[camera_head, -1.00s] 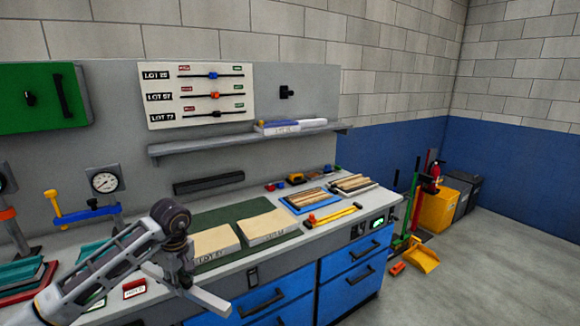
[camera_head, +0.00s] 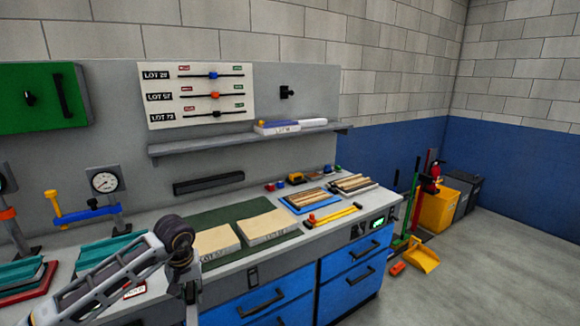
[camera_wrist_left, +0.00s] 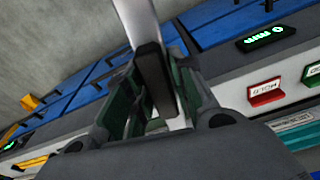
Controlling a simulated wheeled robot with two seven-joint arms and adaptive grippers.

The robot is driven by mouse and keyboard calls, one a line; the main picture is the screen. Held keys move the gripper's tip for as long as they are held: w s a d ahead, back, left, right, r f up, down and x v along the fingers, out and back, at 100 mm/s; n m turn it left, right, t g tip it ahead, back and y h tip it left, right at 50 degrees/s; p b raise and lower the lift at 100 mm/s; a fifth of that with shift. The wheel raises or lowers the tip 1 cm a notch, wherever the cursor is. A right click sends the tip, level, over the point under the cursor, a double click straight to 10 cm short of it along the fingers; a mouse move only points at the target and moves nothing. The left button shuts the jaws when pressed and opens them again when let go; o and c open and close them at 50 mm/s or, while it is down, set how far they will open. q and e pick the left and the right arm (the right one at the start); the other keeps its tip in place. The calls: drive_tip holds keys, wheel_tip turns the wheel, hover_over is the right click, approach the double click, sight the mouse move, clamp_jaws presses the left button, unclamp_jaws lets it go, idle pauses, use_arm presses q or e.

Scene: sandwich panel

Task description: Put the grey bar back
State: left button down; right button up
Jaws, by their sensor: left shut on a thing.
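My left gripper (camera_wrist_left: 150,85) is shut on a light grey bar (camera_wrist_left: 136,22) in the left wrist view. The bar stands out beyond the fingers toward the top of that view, and its lower part runs between the green-lined fingers. In the head view my left wrist is low, at the front edge of the bench, left of the tan lot sheets. The fingers are mostly hidden or out of frame there, and I cannot clearly make out the bar. My right gripper is not in view.
The bench (camera_head: 240,263) carries two tan sheets on a green mat (camera_head: 196,220), wood strips on trays, and a yellow-handled tool (camera_head: 335,215). A dark rail (camera_head: 208,182) and a shelf (camera_head: 240,143) are on the back panel. A gauge (camera_head: 105,182) stands left.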

use_arm(q)
drive_tip(key=shift+s+d+f+m, duration=0.15)
drive_tip(key=shift+d+f+m, duration=0.1)
drive_tip(key=shift+m, duration=0.15)
drive_tip(key=s+d+f+m, duration=0.3)
drive_tip(key=s+d+f, duration=0.2)
drive_tip(key=f, duration=0.3)
drive_tip(key=shift+s+d+f+h, duration=0.15)
drive_tip(key=shift+s+d+h, duration=0.2)
drive_tip(key=shift+s, duration=0.55)
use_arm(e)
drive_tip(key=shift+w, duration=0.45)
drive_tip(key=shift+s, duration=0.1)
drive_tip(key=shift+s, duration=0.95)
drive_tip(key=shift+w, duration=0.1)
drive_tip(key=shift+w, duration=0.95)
